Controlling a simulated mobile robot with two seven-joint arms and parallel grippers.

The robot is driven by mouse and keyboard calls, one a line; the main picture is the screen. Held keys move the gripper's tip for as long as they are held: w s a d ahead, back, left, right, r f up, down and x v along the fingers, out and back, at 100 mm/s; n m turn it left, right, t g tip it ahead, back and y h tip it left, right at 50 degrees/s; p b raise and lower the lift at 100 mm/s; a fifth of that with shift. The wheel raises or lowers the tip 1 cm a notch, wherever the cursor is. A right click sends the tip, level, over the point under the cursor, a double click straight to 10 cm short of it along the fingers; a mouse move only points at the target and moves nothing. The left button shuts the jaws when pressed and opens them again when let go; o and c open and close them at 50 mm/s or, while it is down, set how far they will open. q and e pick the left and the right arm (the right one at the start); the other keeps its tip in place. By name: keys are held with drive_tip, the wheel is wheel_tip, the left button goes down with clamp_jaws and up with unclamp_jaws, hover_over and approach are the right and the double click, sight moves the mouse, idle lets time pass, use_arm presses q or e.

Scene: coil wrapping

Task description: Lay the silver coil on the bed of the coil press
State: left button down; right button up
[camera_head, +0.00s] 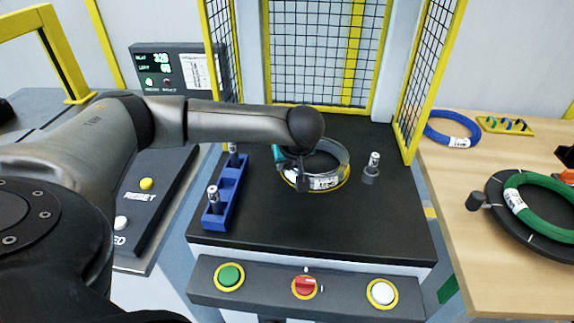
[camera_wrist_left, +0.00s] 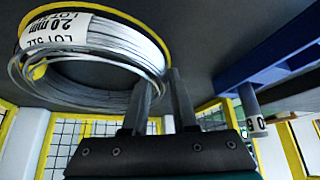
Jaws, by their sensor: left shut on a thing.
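The silver coil (camera_head: 338,156) is at the middle of the black press bed (camera_head: 300,232), over a yellow ring marking (camera_head: 346,179). It has a white lot label and also shows in the left wrist view (camera_wrist_left: 120,48). My left gripper (camera_head: 295,180) is shut on the near left side of the coil. In the wrist view its two fingers (camera_wrist_left: 160,98) straddle the coil's rim. The arm and gripper hide part of the coil in the head view. I cannot tell whether the coil touches the bed. My right gripper is not in view.
A blue rack (camera_head: 226,192) with silver-topped pegs stands left of the coil, and a grey post (camera_head: 371,172) stands right. Yellow-framed mesh guards (camera_head: 325,55) enclose the back and sides. A blue coil (camera_head: 452,130) and green coil (camera_head: 545,206) are on the wooden table at right.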

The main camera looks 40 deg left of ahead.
use_arm(q)
drive_tip(key=shift+w+r, duration=0.1)
drive_tip(key=c, duration=0.7)
unclamp_jaws()
drive_tip(key=shift+s+d+r, duration=0.2)
drive_tip(key=shift+r, duration=0.05)
drive_tip(key=p+v, duration=0.2)
drive_tip(key=v, duration=0.9)
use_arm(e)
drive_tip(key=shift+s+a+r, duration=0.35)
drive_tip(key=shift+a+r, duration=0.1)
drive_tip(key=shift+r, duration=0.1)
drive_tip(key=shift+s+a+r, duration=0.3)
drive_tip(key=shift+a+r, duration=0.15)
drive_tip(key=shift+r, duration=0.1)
use_arm(q)
drive_tip(key=shift+r, duration=0.1)
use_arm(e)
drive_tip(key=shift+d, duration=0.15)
